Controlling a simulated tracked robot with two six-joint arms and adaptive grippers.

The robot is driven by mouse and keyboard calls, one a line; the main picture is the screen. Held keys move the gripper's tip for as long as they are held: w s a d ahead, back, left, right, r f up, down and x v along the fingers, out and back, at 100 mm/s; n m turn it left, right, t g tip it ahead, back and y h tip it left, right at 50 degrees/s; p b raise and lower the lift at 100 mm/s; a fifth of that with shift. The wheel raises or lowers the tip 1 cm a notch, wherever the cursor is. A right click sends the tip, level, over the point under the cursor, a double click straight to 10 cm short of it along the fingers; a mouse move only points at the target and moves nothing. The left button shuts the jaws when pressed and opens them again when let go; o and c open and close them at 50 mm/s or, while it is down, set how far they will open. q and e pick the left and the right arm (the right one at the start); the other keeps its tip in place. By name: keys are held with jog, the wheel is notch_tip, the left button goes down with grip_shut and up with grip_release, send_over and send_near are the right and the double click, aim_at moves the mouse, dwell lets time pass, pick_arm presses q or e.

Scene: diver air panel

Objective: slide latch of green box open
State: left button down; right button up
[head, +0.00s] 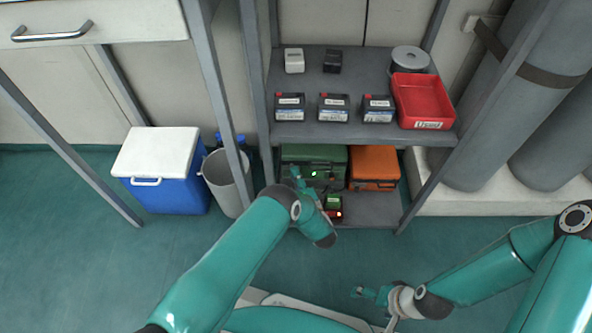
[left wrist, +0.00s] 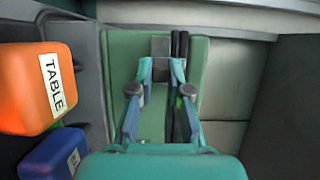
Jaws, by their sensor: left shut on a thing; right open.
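The green box (head: 325,154) stands on the lower shelf, left of an orange box, partly hidden by my left arm. In the left wrist view the green box (left wrist: 122,62) fills the middle, with a small grey latch (left wrist: 160,46) on its face. My left gripper (head: 300,180) is at the front of the green box. In the left wrist view its fingers (left wrist: 161,66) close in at the latch; the exact contact is too small to see. My right gripper (head: 367,294) is open and empty, low in the head view, away from the shelf.
The orange box (head: 373,166) stands right of the green box. A small device with coloured lights (head: 334,207) is in front. The upper shelf holds black batteries (head: 333,107) and a red tray (head: 424,98).

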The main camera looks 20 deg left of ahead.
pick_arm(q)
jog(key=shift+s+d+f, duration=0.1)
jog(key=shift+d+f, duration=0.15)
jog(key=c, duration=1.1)
grip_release()
jog(key=shift+a+r, duration=0.1)
jog(key=v, duration=1.2)
